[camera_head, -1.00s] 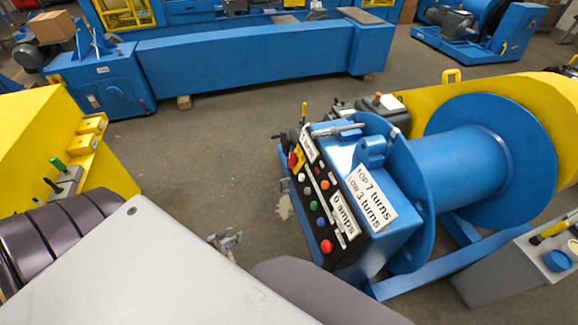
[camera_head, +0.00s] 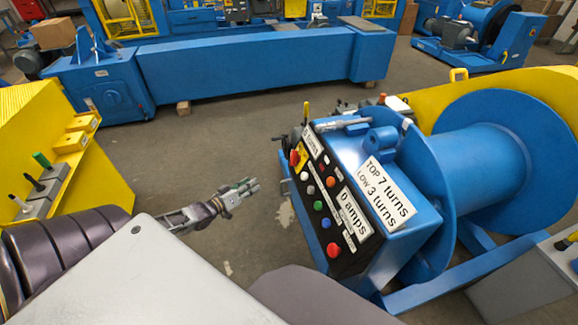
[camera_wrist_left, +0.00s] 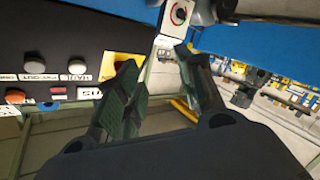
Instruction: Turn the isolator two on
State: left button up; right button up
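The blue control box has a black panel (camera_head: 322,197) with coloured buttons, number labels and a red-and-yellow switch (camera_head: 298,156) at its upper left corner. In the left wrist view a yellow plate (camera_wrist_left: 122,62) on the panel's edge is partly hidden behind a finger. A white plate with a red ring and dark arrow (camera_wrist_left: 179,14) hangs at the top there. No label reading isolator two is legible. My left gripper (camera_head: 250,188) is left of the panel, apart from it, pointing right. In the wrist view its fingers (camera_wrist_left: 157,65) are apart and empty. My right gripper is not seen.
A large blue drum (camera_head: 470,180) stands right of the box. A long blue beam (camera_head: 245,65) lies at the back. Grey floor between is clear.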

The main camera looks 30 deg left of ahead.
aim_at(291, 159)
pick_arm(q)
jog(key=w+d+r+t+h+b, duration=0.1)
jog(key=w+d+r+h+b, duration=0.1)
jog(key=d+r, duration=0.3)
jog(key=shift+r+t+b, duration=0.3)
jog(key=shift+r+b, duration=0.15)
jog(key=shift+r, duration=0.25)
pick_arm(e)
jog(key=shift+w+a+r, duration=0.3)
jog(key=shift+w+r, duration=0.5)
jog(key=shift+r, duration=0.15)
pick_arm(q)
jog(key=shift+w, duration=0.25)
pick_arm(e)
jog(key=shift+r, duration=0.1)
